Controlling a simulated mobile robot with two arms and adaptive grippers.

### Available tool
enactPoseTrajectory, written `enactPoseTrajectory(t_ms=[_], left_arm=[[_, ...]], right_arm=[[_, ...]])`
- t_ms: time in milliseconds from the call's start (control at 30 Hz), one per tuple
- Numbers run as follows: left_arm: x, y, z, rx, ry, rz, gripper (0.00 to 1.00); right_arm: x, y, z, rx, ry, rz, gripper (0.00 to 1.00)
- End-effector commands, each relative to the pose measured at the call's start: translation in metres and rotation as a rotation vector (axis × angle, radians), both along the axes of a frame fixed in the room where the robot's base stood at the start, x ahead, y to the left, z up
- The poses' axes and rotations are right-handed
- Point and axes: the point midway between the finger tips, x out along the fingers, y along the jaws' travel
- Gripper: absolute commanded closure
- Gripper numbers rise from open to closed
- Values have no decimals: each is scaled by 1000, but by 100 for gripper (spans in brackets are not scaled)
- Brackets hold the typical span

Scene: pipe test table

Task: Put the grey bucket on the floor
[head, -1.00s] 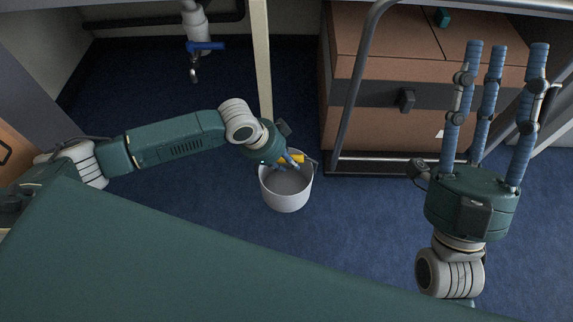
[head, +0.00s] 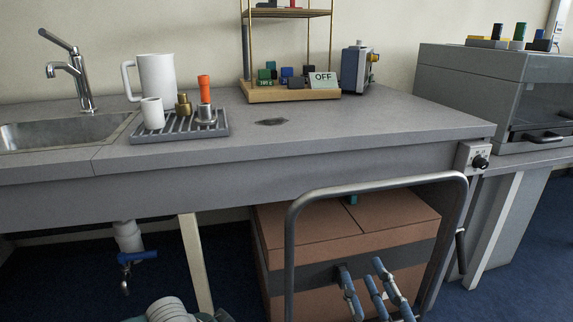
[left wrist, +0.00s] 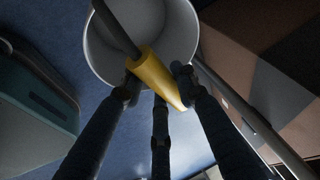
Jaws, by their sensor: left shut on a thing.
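The grey bucket (left wrist: 183,32) shows in the left wrist view at the top, with its open mouth facing the camera. Its yellow grip (left wrist: 155,78) sits on a dark bail. My left gripper (left wrist: 160,86) is shut on this yellow grip. Blue floor shows around the bucket, but I cannot tell whether its base touches the floor. In the head view the bucket is out of frame, and only part of my left arm shows at the bottom edge. My right gripper (head: 367,278) is open and empty, fingers pointing up, in front of the brown box.
A grey bench (head: 340,135) with a sink (head: 65,135) and a rack tray (head: 180,128) spans the head view. Under it are a brown box (head: 330,235), a metal cart rail (head: 290,250) and a drain pipe with a blue valve (head: 135,256).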

Motion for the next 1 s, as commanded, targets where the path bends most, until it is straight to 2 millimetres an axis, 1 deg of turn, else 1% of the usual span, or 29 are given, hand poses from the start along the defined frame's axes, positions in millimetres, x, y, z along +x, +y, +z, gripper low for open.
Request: enactPoseTrajectory(t_ms=[167, 267, 433, 600, 767, 867, 1000], left_arm=[[2, -27, 25, -4, -10, 80, 100], [0, -46, 44, -4, -13, 157, 100], [-8, -77, 82, -2, -17, 329, 100], [-21, -97, 122, 0, -19, 544, 100], [-35, -101, 159, 1, -17, 779, 100], [-42, -96, 180, 1, -17, 936, 100], [-48, -84, 206, 0, -13, 1131, 100]], right_arm=[[0, 0, 0, 0, -1, 0, 60], [0, 0, 0, 0, -1, 0, 60], [0, 0, 0, 0, -1, -1, 60], [0, 0, 1, 1, -2, -1, 60], [0, 0, 1, 2, -2, -1, 60], [0, 0, 1, 2, -2, -1, 60], [0, 0, 1, 1, -2, 0, 60]])
